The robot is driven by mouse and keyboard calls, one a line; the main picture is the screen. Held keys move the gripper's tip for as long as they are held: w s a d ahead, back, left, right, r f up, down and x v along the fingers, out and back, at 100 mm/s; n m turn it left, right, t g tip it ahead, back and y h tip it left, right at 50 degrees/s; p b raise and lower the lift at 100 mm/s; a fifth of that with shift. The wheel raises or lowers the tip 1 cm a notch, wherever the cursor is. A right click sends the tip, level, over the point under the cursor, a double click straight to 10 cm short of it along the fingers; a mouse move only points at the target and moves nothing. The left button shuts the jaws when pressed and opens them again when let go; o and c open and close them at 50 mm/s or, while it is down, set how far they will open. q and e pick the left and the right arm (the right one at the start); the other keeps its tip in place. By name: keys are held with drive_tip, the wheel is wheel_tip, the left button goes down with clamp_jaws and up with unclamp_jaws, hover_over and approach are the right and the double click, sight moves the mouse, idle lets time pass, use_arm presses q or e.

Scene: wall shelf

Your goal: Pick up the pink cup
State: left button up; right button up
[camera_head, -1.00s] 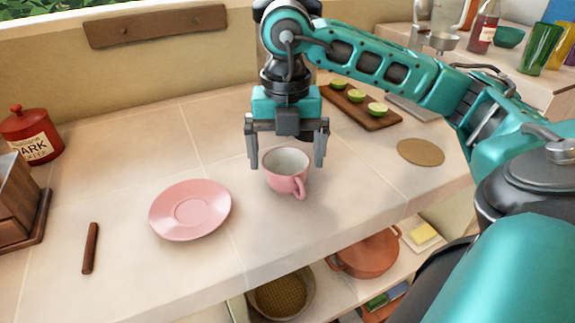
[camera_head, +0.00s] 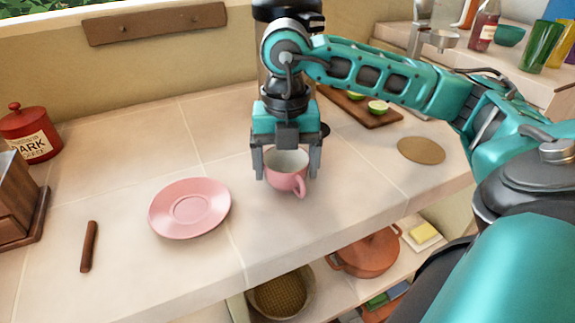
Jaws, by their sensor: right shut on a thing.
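The pink cup (camera_head: 286,181) stands upright on the tiled counter, with a white inside and its handle toward the front right. My right gripper (camera_head: 287,172) points down over the cup, with one finger at its left side and one at its right side. The fingers are shut on the cup. Whether the cup's base is off the counter cannot be told. My left gripper does not show.
A pink saucer (camera_head: 189,208) lies left of the cup. A brown stick (camera_head: 88,247) and red canister (camera_head: 29,133) are further left. A cutting board (camera_head: 381,119) with limes and a round coaster (camera_head: 421,150) lie right. The front counter is clear.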

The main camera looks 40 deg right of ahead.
drive_tip(key=shift+r, duration=0.1)
drive_tip(key=shift+r, duration=0.5)
use_arm(q)
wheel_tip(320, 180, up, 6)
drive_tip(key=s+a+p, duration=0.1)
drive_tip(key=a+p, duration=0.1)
drive_tip(key=p, duration=0.6)
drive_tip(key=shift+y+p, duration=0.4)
use_arm(e)
wheel_tip(320, 180, up, 19)
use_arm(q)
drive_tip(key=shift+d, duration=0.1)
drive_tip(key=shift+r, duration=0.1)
use_arm(e)
drive_tip(key=shift+f, duration=0.1)
